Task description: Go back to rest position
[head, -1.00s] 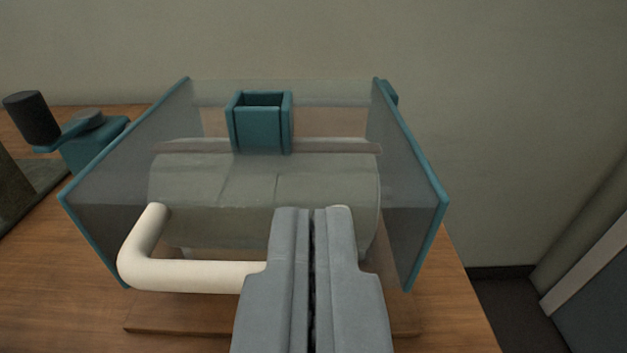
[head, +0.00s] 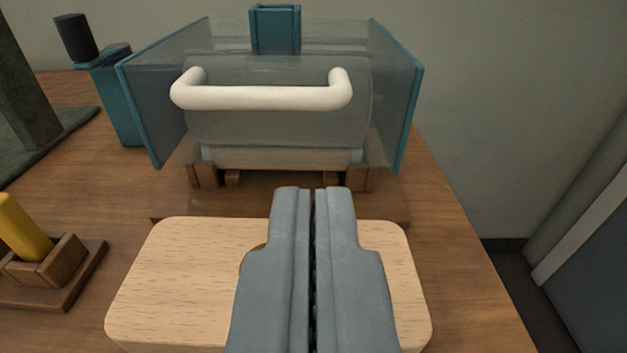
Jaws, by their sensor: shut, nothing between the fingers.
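My gripper (head: 313,190) is shut and empty, pointing forward in the lower middle of the head view. Its grey fingers lie in front of a pale wooden board (head: 180,285) and hide the middle of it. A clear guard with teal side edges and a white handle (head: 262,97) stands beyond the fingertips, over a machine on the wooden table (head: 85,185). The fingertips appear apart from the handle. Something small and brownish shows at the left edge of the fingers on the board, mostly hidden.
A teal open box (head: 275,30) sits at the top of the guard. A yellow piece (head: 22,228) stands in a wooden holder (head: 52,262) at the left. A teal device with a dark knob (head: 76,37) is at the back left. The table's right edge is close by.

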